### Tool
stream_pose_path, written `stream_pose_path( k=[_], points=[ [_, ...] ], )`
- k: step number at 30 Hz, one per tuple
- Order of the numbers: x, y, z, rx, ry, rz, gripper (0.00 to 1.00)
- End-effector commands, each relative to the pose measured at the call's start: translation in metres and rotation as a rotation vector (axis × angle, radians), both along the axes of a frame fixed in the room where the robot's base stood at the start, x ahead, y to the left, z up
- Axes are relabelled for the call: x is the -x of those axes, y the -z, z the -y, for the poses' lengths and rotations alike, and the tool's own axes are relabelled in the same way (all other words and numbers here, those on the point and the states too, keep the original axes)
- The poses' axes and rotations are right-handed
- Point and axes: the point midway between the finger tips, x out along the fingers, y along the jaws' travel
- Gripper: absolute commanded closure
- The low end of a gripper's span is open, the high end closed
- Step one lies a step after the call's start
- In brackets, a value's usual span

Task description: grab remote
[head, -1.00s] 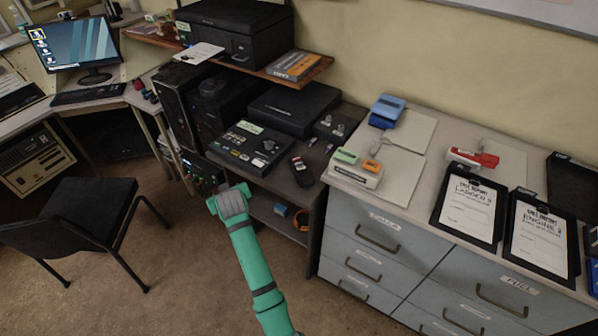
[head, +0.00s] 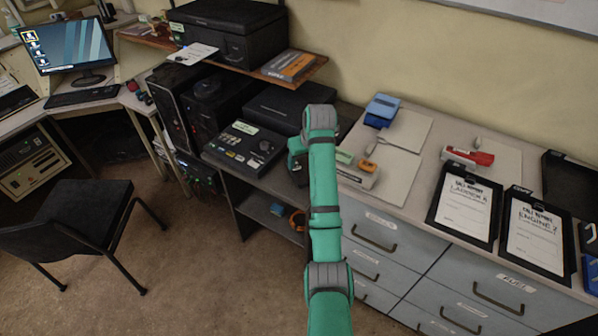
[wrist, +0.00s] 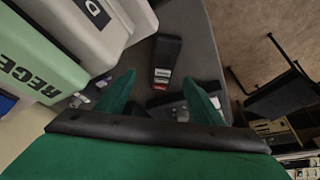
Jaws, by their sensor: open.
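The remote (wrist: 166,58) is a dark, narrow handset with pale keys and a red mark near one end. In the wrist view it lies on the dark shelf top, ahead of my fingertips and roughly in line with the gap between them. My gripper (wrist: 157,82) is open, its two green fingers apart with nothing held between them. In the head view my arm reaches over the spot between the black control box (head: 246,147) and the drawer cabinet (head: 372,232), and largely hides the remote there.
Clipboards (head: 467,208), a red stapler (head: 470,156) and a blue item (head: 382,108) lie on the cabinet top. A chair (head: 80,215) stands at left on open floor.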

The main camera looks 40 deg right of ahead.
Motion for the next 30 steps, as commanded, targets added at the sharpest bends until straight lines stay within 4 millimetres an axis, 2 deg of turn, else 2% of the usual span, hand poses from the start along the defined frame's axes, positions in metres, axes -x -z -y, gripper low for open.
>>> stream_pose_path(
  k=[3,11,21,30],
  points=[
    [-0.007,0.015,0.001,0.0,-0.001,0.0,0.39],
    [-0.015,0.03,0.0,0.001,-0.002,0.0,0.39],
    [-0.034,0.067,0.002,0.001,0.001,0.0,0.39],
    [-0.036,0.07,0.002,0.001,0.001,0.002,0.39]
  ],
)
